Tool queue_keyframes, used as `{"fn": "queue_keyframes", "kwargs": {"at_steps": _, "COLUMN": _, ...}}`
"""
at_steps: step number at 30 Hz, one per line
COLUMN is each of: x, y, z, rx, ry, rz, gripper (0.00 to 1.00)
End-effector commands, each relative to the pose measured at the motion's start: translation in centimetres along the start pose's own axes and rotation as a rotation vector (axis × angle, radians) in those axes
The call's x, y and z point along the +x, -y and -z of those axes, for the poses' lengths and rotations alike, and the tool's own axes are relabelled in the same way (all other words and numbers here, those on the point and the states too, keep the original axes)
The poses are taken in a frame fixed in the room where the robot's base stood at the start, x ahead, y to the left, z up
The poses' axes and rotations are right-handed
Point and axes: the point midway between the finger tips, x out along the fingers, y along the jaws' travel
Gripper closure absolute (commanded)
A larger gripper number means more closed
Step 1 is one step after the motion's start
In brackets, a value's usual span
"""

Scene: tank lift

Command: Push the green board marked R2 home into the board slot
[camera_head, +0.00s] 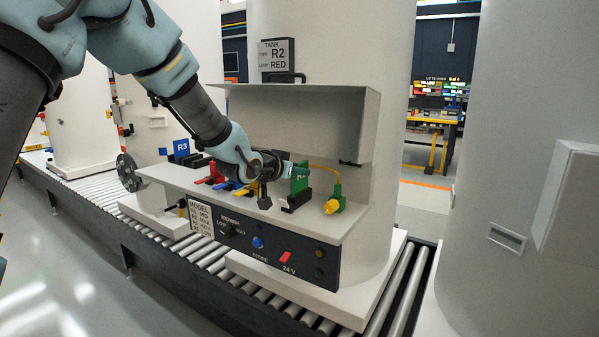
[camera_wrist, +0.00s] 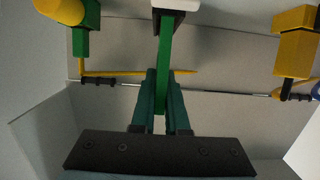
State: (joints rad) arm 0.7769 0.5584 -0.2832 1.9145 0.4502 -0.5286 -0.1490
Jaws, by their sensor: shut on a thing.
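The green board (camera_head: 299,180) stands upright at the dark board slot (camera_head: 296,201) on the white shelf of the tank unit. Its marking is too small to read for sure. In the wrist view the board (camera_wrist: 165,50) shows edge-on between my two teal fingers. My gripper (camera_head: 286,169) reaches in from the left and is shut on the board; its fingers also show in the wrist view (camera_wrist: 161,98). The board's far end meets a white and black part at the top of the wrist view. I cannot tell how deep the board sits.
A green and yellow connector (camera_head: 335,202) with a yellow cable stands right of the slot. Red, yellow and blue parts stand left of it, near a blue R3 sign (camera_head: 181,147). A raised lid (camera_head: 298,119) rises behind. The front panel (camera_head: 270,245) carries knobs and a red switch.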

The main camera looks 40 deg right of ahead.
Motion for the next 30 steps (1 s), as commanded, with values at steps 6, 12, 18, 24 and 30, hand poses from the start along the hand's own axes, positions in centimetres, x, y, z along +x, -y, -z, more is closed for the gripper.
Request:
{"fn": "queue_keyframes", "kwargs": {"at_steps": 6, "x": 0.2, "y": 0.0, "z": -0.6, "rx": 0.0, "ry": 0.0, "rz": 0.0, "gripper": 1.0}}
{"fn": "queue_keyframes", "kwargs": {"at_steps": 12, "x": 0.4, "y": 0.0, "z": -1.0, "rx": 0.0, "ry": 0.0, "rz": 0.0, "gripper": 1.0}}
{"fn": "queue_keyframes", "kwargs": {"at_steps": 18, "x": 0.6, "y": 0.0, "z": -1.5, "rx": 0.0, "ry": 0.0, "rz": 0.0, "gripper": 1.0}}
{"fn": "queue_keyframes", "kwargs": {"at_steps": 24, "x": 0.7, "y": 0.0, "z": -1.9, "rx": 0.0, "ry": 0.0, "rz": 0.0, "gripper": 1.0}}
{"fn": "queue_keyframes", "kwargs": {"at_steps": 30, "x": 0.7, "y": 0.0, "z": -2.0, "rx": 0.0, "ry": -0.001, "rz": 0.0, "gripper": 0.78}}
